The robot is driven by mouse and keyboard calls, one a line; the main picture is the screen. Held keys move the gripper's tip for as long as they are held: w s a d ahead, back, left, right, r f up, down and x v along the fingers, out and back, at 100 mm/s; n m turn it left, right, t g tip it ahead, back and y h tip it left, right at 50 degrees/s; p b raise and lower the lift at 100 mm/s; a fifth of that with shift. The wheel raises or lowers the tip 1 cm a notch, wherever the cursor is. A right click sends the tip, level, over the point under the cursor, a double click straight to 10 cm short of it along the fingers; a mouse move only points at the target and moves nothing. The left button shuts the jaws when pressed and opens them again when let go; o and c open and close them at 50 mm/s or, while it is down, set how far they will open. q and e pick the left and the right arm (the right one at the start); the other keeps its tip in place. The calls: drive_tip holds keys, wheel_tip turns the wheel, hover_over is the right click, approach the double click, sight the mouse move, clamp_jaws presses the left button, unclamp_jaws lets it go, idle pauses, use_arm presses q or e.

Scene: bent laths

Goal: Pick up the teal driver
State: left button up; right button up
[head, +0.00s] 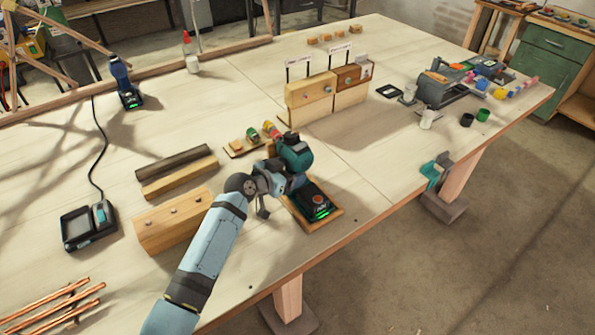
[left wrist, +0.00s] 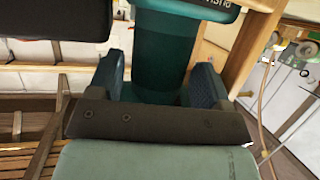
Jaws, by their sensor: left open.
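The teal driver (head: 296,152) stands upright near the front edge of the table, its dark foot (head: 318,208) with a green light on a small wooden board (head: 334,217). My left gripper (head: 280,180) is at the driver's handle, below its head. In the left wrist view the teal handle (left wrist: 160,50) lies between the two blue fingers of my left gripper (left wrist: 158,85). The fingers are open, one on each side of the handle, with a narrow gap showing. In the head view my wrist partly hides the handle. My right gripper is not in view.
A drilled wooden block (head: 172,220) lies left of my forearm, with a dark bar (head: 172,163) behind. A blue driver (head: 124,82) stands at the back left. A charger (head: 88,225) and copper rods (head: 55,303) lie left. Upright wooden blocks (head: 312,97) stand behind the teal driver.

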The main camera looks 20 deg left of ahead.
use_arm(q)
drive_tip(key=shift+w+f, duration=0.1)
drive_tip(key=shift+w, duration=0.05)
drive_tip(key=c, duration=1)
drive_tip(key=shift+r, duration=0.2)
drive_tip(key=shift+c, duration=0.3)
